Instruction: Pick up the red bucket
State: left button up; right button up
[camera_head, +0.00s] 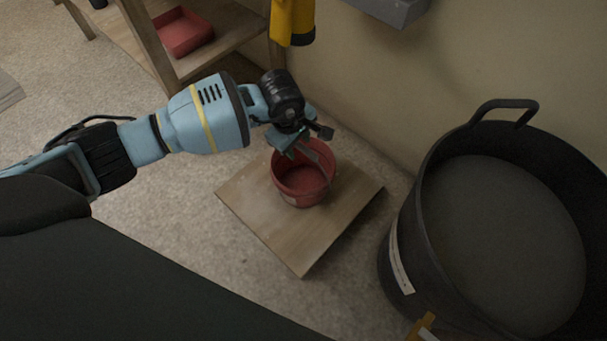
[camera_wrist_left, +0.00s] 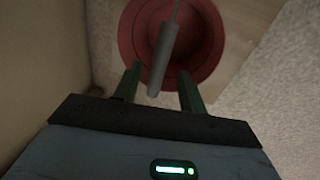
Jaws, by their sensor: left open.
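The red bucket (camera_head: 292,183) stands upright on a square wooden board on the floor. A grey bar, which looks like its handle (camera_head: 318,158), crosses above its opening. My left gripper (camera_head: 308,142) is over the far rim of the bucket, open. In the left wrist view the bucket (camera_wrist_left: 205,72) lies just beyond the two fingers (camera_wrist_left: 160,85), and the grey handle (camera_wrist_left: 163,50) runs between them. I cannot tell whether the fingers touch it. My right gripper is not in view.
A large black tub (camera_head: 402,225) with a grey surface inside stands right of the wooden board (camera_head: 255,220). A wooden shelf (camera_head: 225,45) with a red tray (camera_head: 183,32) is at the back left. A yellow item (camera_head: 291,20) hangs by the wall. Floor left of the board is clear.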

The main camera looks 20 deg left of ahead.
pick_arm(q)
jog(key=f+b, duration=0.1)
jog(key=f, duration=0.1)
jog(key=w+f, duration=0.1)
jog(key=shift+d+f+b, duration=0.2)
jog(key=shift+f+b, duration=0.2)
jog(key=shift+r, duration=0.1)
jog(key=shift+c, duration=1.1)
grip_shut()
